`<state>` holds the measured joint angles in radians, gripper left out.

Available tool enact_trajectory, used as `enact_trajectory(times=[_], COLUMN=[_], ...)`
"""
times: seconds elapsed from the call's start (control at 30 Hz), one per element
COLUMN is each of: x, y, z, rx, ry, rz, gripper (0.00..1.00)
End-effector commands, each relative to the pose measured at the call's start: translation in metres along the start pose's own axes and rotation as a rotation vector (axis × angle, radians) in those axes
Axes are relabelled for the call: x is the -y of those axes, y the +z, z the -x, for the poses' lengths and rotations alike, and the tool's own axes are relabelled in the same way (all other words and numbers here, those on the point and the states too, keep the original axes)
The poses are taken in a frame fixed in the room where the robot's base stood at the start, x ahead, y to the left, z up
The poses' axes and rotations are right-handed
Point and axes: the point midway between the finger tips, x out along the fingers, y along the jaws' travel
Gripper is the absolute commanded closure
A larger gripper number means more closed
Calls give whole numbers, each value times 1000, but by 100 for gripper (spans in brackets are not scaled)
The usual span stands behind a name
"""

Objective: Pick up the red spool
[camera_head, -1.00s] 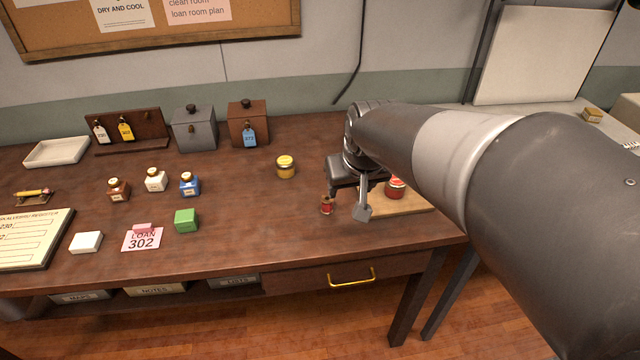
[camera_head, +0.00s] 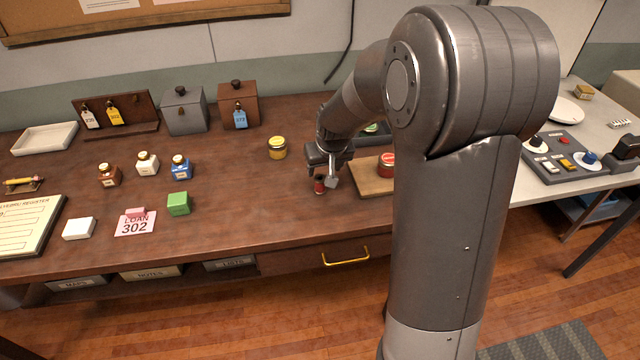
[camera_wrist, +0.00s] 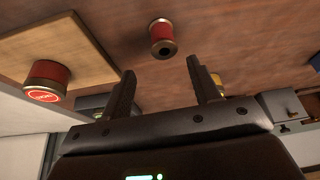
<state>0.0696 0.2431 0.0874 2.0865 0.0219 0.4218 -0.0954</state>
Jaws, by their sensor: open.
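The red spool (camera_head: 319,187) stands on the brown wooden table, just left of the cutting board, small and red with darker ends. In the wrist view the red spool (camera_wrist: 163,42) lies beyond the fingertips, roughly in line with the gap between them. My gripper (camera_head: 326,176) is open and close beside the spool in the head view. Its two dark fingers (camera_wrist: 161,70) are apart and nothing shows between them. Whether a finger touches the spool cannot be told.
A red-lidded jar (camera_head: 387,165) sits on the wooden board (camera_head: 368,184), right of my gripper; it also shows in the wrist view (camera_wrist: 46,82). A yellow jar (camera_head: 277,148) stands behind left. A green block (camera_head: 178,204) is farther left.

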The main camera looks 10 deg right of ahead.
Motion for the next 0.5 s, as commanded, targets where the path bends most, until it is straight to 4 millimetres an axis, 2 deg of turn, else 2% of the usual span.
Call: enact_trajectory(times=[0.23, 0.5], x=[2, 8], y=[3, 9], z=[-18, -54], rx=[2, 2], ry=[0, 0], rz=[1, 0], gripper=[44, 44])
